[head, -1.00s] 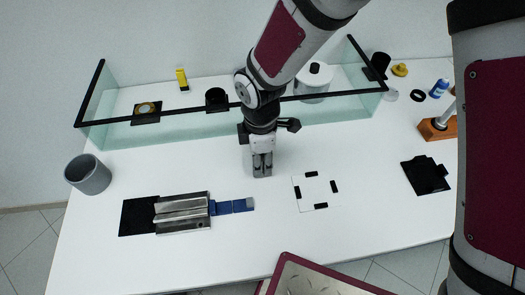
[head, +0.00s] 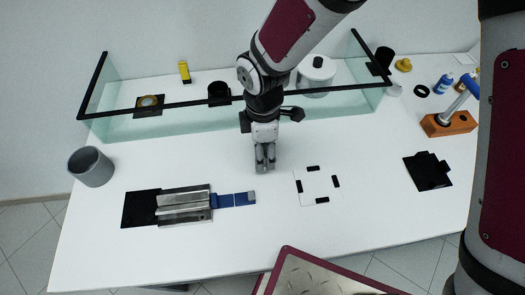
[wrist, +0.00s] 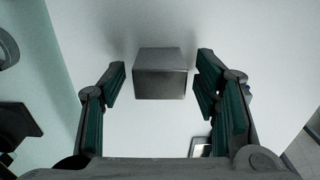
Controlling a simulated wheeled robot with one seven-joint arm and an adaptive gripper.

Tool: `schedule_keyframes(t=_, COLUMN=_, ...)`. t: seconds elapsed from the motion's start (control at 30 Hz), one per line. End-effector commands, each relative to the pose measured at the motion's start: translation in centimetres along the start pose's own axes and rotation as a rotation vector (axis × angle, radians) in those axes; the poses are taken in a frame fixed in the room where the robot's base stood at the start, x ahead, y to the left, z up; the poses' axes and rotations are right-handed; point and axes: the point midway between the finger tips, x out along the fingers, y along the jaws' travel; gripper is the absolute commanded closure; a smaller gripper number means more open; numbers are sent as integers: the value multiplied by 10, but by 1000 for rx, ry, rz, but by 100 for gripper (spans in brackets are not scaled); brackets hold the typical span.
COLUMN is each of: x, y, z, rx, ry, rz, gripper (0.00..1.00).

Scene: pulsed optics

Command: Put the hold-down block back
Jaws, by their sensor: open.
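A plain grey block (wrist: 160,75), which I take to be the hold-down block, stands on the white table in the wrist view. My gripper (wrist: 156,78) is open, with one finger on each side of it and visible gaps between. In the head view my gripper (head: 265,163) points down at the middle of the table, and the block is hard to tell apart from the fingers there. A ribbed metal fixture (head: 184,205) lies left of my gripper. A blue strip (head: 229,200) with a grey end piece runs from it to the right.
A clear shield with a black rim (head: 170,110) stands behind my gripper. A grey cup (head: 91,167) stands at the left. A square with black marks (head: 318,184) lies right of my gripper, and a black plate (head: 428,171) farther right. The front middle is clear.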

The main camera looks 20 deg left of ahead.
Motion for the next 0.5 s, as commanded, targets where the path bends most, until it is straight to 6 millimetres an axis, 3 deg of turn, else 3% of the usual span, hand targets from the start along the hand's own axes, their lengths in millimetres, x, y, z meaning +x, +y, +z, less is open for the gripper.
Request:
schedule_keyframes(t=0.3, x=-67, y=1, z=0, rx=1, ry=0, rz=5, gripper=44)
schedule_keyframes(t=0.5, x=-94, y=1, z=0, rx=-1, ry=-2, rz=2, gripper=44)
